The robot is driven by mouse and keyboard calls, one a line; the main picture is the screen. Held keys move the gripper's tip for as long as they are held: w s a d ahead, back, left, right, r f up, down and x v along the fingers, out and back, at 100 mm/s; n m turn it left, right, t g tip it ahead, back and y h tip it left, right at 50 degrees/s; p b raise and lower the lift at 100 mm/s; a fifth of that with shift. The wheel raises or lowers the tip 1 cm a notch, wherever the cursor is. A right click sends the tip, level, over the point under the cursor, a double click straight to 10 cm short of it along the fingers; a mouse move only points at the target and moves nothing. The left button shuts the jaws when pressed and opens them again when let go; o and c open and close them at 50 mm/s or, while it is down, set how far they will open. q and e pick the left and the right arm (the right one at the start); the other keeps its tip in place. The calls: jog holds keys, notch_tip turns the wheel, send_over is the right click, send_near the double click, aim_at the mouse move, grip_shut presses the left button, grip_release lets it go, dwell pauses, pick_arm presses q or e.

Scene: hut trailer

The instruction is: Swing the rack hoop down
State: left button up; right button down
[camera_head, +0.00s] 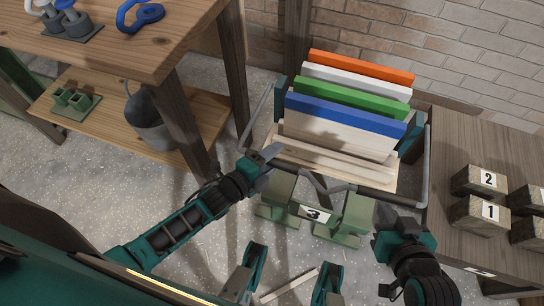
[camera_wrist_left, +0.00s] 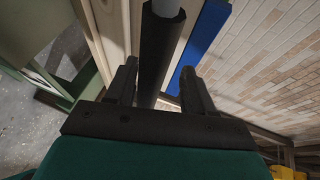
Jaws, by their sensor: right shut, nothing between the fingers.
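The rack (camera_head: 390,178) stands in the middle of the head view, holding upright boards with orange, white, green and blue edges. Its grey tube hoop (camera_head: 427,165) shows at the rack's right side and along its front. My left gripper (camera_head: 272,153) is at the rack's front left corner. In the left wrist view a grey bar with a black sleeve (camera_wrist_left: 158,50) lies between the open fingers of my left gripper (camera_wrist_left: 160,88); I cannot tell whether they touch it. My right gripper (camera_head: 383,214) is shut and empty, at the rack's front right.
Green stands with a "3" plate (camera_head: 315,213) sit below the rack. A wooden workbench (camera_head: 110,40) with a lower shelf is at the left. A wooden table (camera_head: 470,150) with numbered blocks (camera_head: 480,214) is at the right. A brick wall (camera_head: 440,50) closes the back.

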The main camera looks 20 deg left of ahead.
pick_arm(q)
jog(key=p+v, duration=0.3)
jog(key=v, duration=1)
pick_arm(e)
notch_tip(320, 180, up, 3)
jog(key=shift+r, duration=0.1)
pick_arm(q)
notch_tip(320, 180, up, 14)
jog(key=n+g+y+p, duration=0.3)
jog(key=n+p, duration=0.7)
jog(key=n, duration=0.9)
jog(key=shift+w+y+p, duration=0.15)
jog(key=shift+y+p, duration=0.25)
jog(key=shift+y, duration=0.3)
pick_arm(e)
notch_tip(320, 180, up, 6)
jog(key=s+d, duration=0.1)
jog(key=d, duration=0.2)
jog(key=shift+s+r+h, duration=0.2)
jog(key=shift+s+h, duration=0.05)
jog(key=shift+h, duration=0.15)
jog(key=shift+f, duration=0.1)
